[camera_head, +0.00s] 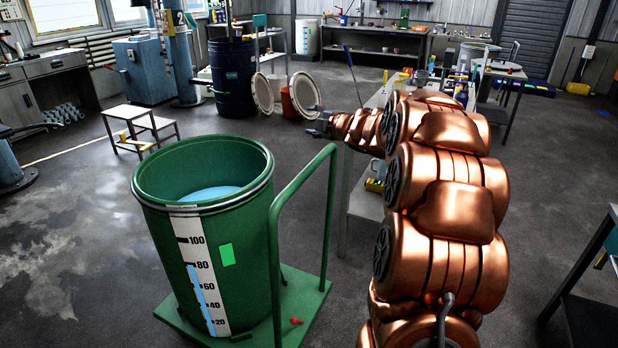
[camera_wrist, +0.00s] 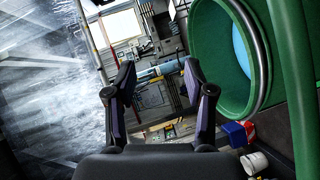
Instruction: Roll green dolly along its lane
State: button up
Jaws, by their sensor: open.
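The green dolly (camera_head: 307,296) stands in the front middle of the head view, with a tall green push handle (camera_head: 333,215) on its right side. It carries an open green drum (camera_head: 165,245) with a white scale marked 20 to 100 and blue liquid inside. A small red part (camera_head: 296,321) sits on the deck's front right. My gripper (camera_head: 312,121) is open and empty, beyond and above the handle's far end in the picture. In the wrist view my gripper (camera_wrist: 158,72) has its fingers apart; the handle (camera_wrist: 293,90) and drum (camera_wrist: 215,60) are at right, outside them.
A step stool (camera_head: 130,122) stands behind left of the drum. A dark blue barrel (camera_head: 232,80) and leaning round lids stand farther back. A cluttered bench (camera_head: 360,195) is right of the handle, behind my arm. Floor at left is open, with a pale line (camera_head: 75,150).

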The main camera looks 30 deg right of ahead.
aim_at(313, 170)
jog(key=s+d+f+n+g+y+b, duration=0.1)
jog(key=s+f+n+y, duration=0.35)
jog(key=f, duration=0.25)
jog(key=s+d+f+n+g+y+b, duration=0.1)
jog(key=s+f+n+y+b, duration=0.1)
jog(key=s+f+n+y, duration=0.25)
jog(key=shift+d+f+p+x, duration=0.15)
jog(key=shift+f+p+x, duration=0.1)
jog(key=shift+x, duration=1.35)
jog(key=shift+d+f+p+x, duration=0.1)
jog(key=shift+f+x, duration=0.15)
jog(key=shift+x, duration=1.4)
jog(key=shift+d+f+p+x, duration=0.15)
jog(key=shift+f+p+x, duration=0.1)
jog(key=shift+x, duration=1.35)
jog(key=shift+w, duration=0.1)
grip_shut()
